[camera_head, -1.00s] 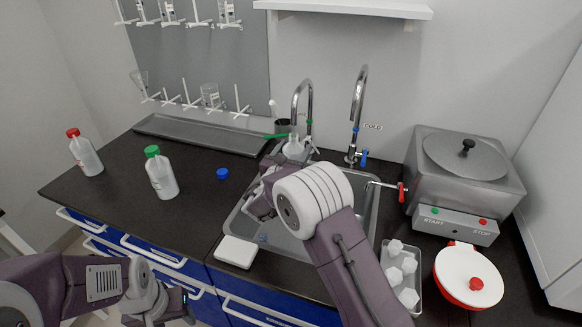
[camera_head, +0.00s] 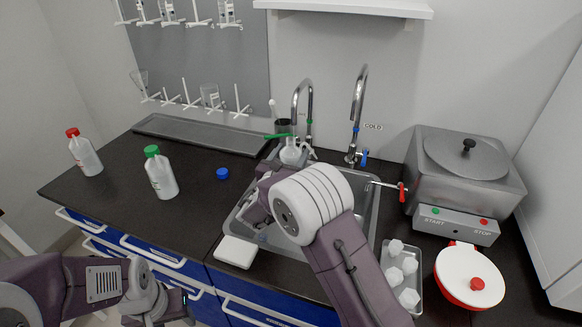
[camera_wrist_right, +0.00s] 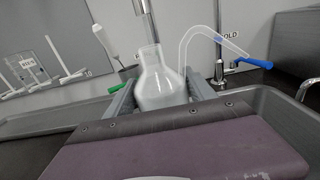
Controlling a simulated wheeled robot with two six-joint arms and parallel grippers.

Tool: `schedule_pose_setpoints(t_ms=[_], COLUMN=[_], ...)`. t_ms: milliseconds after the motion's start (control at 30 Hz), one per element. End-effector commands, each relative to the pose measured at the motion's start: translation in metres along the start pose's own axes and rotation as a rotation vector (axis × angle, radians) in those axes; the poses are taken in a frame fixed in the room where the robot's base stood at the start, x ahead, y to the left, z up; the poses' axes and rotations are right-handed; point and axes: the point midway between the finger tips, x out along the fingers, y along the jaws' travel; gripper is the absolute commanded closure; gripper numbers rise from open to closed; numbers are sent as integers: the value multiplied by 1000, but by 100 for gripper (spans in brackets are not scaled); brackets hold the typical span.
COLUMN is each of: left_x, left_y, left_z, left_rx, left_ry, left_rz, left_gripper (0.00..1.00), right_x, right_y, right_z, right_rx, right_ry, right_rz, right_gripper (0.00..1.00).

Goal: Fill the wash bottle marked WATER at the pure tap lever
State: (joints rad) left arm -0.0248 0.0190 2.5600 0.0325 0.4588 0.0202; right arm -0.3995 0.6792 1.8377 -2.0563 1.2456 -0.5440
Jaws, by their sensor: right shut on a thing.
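A pale, translucent wash bottle (camera_head: 290,153) with no cap on its neck is upright below the left tap (camera_head: 308,95) at the back of the sink. It also shows in the right wrist view (camera_wrist_right: 160,80), with a bent clear spout tube (camera_wrist_right: 205,30) to its right. My right gripper (camera_wrist_right: 162,98) is shut around the bottle's body; in the head view my own wrist hides most of it. The green lever (camera_head: 276,136) is just left of the bottle's neck. I cannot read any marking on the bottle. My left gripper (camera_head: 172,306) is low at the left, its fingers unclear.
The COLD tap (camera_head: 359,100) with a blue lever stands right of the left tap. A blue cap (camera_head: 222,173) lies on the counter. Bottles with green (camera_head: 161,175) and red (camera_head: 85,155) caps stand left. A white block (camera_head: 235,252) lies at the sink's front-left edge.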

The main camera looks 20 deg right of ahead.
Motion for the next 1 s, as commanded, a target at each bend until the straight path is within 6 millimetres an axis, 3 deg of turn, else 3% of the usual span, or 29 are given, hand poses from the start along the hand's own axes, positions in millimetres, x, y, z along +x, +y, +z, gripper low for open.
schedule_pose_setpoints(t_ms=[567,733,1000], left_x=[2,3,6], left_y=[0,0,0], left_z=[0,0,1], left_rx=[0,0,0], left_ry=[0,0,0], left_rz=[0,0,0], left_gripper=[46,46,46], right_x=[25,21,-1], right_y=[0,1,0], right_z=[2,1,1], right_rx=[2,2,1], right_ry=[-3,-3,-3], right_rz=[0,1,0], right_gripper=[72,72,72])
